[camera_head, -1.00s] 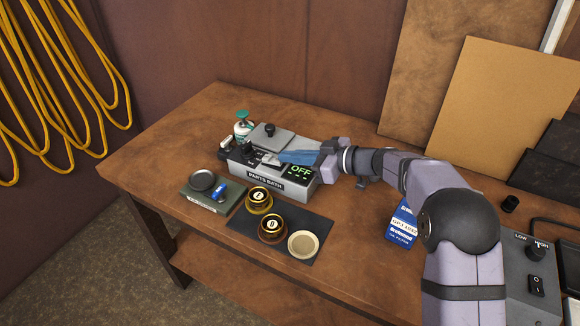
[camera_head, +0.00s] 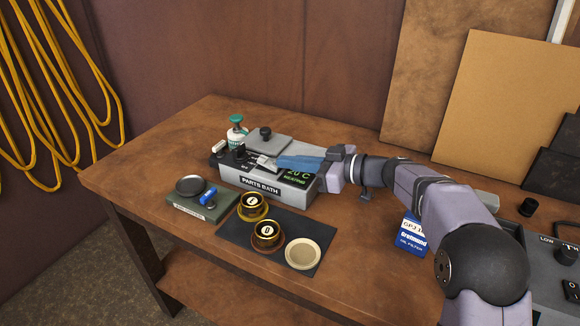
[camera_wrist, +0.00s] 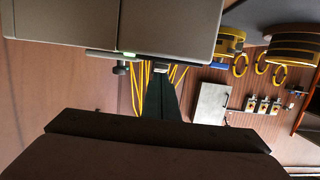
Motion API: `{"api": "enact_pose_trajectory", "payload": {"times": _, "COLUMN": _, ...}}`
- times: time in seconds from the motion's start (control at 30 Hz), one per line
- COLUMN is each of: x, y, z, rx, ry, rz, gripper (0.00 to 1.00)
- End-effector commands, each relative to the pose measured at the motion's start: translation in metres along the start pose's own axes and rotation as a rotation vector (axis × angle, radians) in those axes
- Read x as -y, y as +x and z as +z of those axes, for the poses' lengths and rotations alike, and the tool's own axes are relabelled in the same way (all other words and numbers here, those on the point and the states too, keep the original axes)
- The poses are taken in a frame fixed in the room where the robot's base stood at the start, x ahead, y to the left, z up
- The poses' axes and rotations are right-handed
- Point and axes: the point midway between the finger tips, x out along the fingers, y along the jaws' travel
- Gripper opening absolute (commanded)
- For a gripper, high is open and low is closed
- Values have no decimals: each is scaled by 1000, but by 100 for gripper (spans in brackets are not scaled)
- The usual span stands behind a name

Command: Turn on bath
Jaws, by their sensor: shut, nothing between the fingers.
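The grey parts bath (camera_head: 262,188) stands on the workbench in the head view, with a lid and a dark knob on top. Its display (camera_head: 298,174) is lit green and reads about 20 C, HEATING. A dark control panel (camera_head: 232,157) with small controls is at its left end. My gripper (camera_head: 264,162) is shut and empty, its tips just over the bath's top near the control panel. I cannot tell if they touch it. The wrist view shows the dark fingers (camera_wrist: 162,98) together below a grey box with a small green light.
A green-capped bottle (camera_head: 237,130) stands behind the bath. In front are a green scale-like box (camera_head: 190,207) with a dark dish, and a dark mat (camera_head: 234,236) with two gold-rimmed pieces and a pale dish. A blue-white filter box (camera_head: 412,238) stands right.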

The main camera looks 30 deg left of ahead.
Motion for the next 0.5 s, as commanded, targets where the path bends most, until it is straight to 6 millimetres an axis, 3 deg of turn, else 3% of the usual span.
{"api": "enact_pose_trajectory", "payload": {"times": 0.17, "x": -1, "y": -8, "z": 0, "rx": 0, "ry": -1, "rz": 2, "gripper": 0}}
{"api": "enact_pose_trajectory", "payload": {"times": 0.5, "x": -1, "y": -52, "z": 2, "rx": 0, "ry": -1, "rz": 3, "gripper": 0}}
